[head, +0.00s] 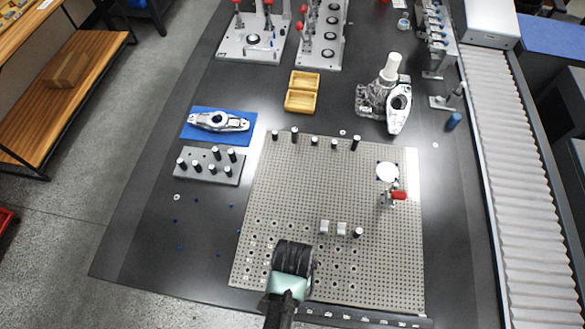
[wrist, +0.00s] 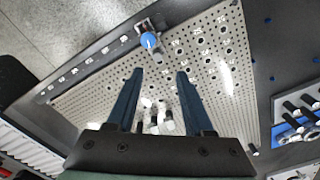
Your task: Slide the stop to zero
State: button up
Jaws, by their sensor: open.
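In the wrist view a stop with a blue knob (wrist: 149,40) sits on the edge of the perforated plate (wrist: 215,55), at the upper end of a row of small white labels (wrist: 88,61). I cannot read the labels. My gripper (wrist: 160,72) is open and empty, and the blue knob shows just beyond its fingertips, apart from them. In the head view my gripper (head: 293,258) is over the front left part of the plate. The label row (head: 375,319) runs along the plate's front edge there, and the stop is not visible behind my arm.
Two white blocks (head: 325,227) and a black pin (head: 358,232) stand on the plate. A red-handled clamp (head: 397,195) is at its right, and several black pins line its back. A grey pin block (head: 208,168) and blue mat (head: 190,130) lie left. The front left table is mostly clear.

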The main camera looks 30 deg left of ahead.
jog(key=shift+r, duration=1.2)
